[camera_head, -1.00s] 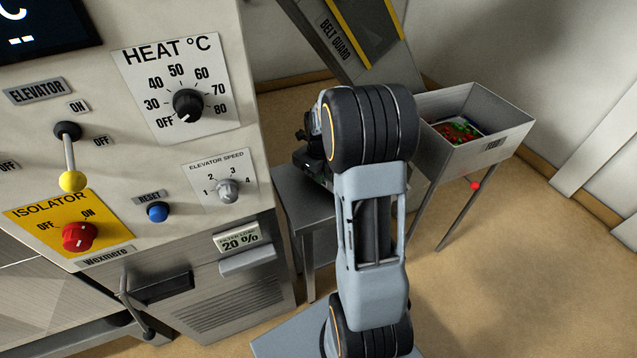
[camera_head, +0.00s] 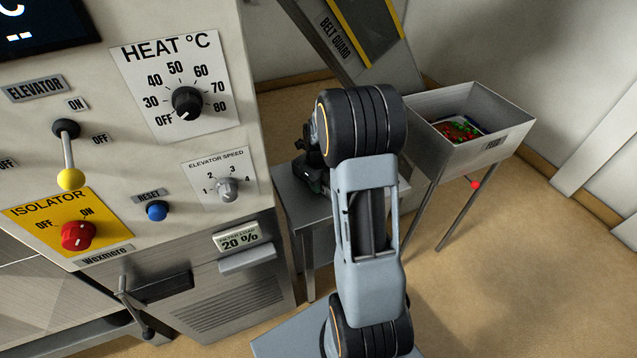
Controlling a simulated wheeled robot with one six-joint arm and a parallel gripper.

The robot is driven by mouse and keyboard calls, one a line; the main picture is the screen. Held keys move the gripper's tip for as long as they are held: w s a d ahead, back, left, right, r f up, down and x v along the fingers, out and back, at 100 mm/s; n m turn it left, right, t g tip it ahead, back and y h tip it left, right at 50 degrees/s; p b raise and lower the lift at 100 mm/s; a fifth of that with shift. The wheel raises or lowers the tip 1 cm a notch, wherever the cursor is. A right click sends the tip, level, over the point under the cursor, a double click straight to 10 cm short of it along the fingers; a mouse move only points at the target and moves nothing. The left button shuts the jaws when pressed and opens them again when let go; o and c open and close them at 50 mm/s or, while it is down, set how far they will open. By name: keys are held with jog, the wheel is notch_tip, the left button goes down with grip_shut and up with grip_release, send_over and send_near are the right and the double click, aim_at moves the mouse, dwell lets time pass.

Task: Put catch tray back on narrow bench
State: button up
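The narrow bench (camera_head: 291,201) is a small grey table beside the machine's right side. My gripper (camera_head: 314,184) is dark and hangs over the bench top, partly hidden behind my arm. I cannot make out its fingertips, or whether it holds anything. I cannot pick out a catch tray for certain. It may be hidden behind my arm and gripper. The bare part of the bench top that shows, left of the gripper, is empty.
The FEED hopper (camera_head: 499,143), a grey bin on legs with red and green pieces inside, stands right of the bench. A red ball (camera_head: 476,185) shows by its leg. The machine panel (camera_head: 212,130) borders the left. Floor at lower right is clear.

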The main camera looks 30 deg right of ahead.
jog(key=shift+o, duration=0.5)
jog(key=shift+r, duration=0.45)
notch_tip(320, 180, up, 12)
jog(key=shift+f+p, duration=0.2)
jog(key=shift+p, duration=0.15)
